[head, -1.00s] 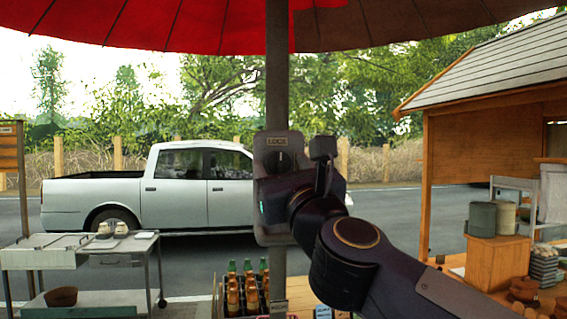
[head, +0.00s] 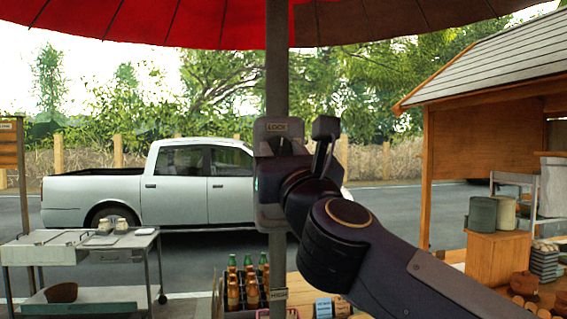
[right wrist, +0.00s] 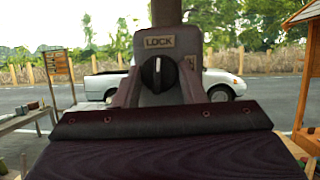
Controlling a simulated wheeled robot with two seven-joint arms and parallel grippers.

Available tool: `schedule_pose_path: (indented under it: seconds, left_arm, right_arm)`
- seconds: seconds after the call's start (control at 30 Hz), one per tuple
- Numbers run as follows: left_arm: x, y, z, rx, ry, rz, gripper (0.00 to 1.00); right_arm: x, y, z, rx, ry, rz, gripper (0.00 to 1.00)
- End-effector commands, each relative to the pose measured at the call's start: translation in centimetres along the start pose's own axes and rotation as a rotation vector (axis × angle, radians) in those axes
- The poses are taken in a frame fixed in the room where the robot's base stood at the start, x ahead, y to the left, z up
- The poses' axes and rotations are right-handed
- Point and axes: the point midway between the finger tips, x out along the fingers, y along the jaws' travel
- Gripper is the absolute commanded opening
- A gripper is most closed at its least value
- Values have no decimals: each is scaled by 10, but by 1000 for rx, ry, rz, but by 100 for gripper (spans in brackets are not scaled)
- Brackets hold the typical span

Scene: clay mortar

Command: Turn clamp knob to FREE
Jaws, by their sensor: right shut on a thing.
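The clamp (head: 270,213) is a grey housing on the umbrella pole (head: 278,70). A LOCK label (head: 277,127) sits at its top, and it also shows in the right wrist view (right wrist: 172,42). The round black clamp knob (right wrist: 159,73) is below the label, with its white mark pointing up toward LOCK. My right gripper (right wrist: 158,92) is at the knob, its fingers on either side of it and shut on it. In the head view my right wrist hides most of the knob. No FREE label is visible. My left gripper is not in view.
The red umbrella canopy (head: 170,25) spreads overhead. A metal cart (head: 85,250) stands at the left, and a crate of bottles (head: 245,290) is below the clamp. A wooden stall (head: 470,170) is at the right. A white pickup (head: 190,190) is on the road behind.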

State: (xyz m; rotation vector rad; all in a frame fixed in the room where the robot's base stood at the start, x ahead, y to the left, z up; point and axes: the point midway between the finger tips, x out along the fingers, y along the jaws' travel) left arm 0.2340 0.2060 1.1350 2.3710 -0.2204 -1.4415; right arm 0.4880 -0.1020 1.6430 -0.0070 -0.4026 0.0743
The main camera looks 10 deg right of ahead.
Motion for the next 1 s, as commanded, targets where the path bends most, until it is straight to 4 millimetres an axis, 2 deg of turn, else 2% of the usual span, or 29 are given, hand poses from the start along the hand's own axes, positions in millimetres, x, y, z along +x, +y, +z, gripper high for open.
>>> schedule_pose_path:
  seconds: [0.03, 0.2, 0.5, 1.0]
  left_arm:
    - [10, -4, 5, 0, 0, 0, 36]
    - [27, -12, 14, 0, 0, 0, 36]
    - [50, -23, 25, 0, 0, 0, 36]
    - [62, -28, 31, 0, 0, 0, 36]
  right_arm:
    - [-2, 1, -5, 33, -5, -14, 14]
    - [-2, 2, -6, 170, -15, -71, 14]
    - [-1, 4, -5, 434, -35, -183, 14]
    - [1, 8, 0, 869, -68, -370, 14]
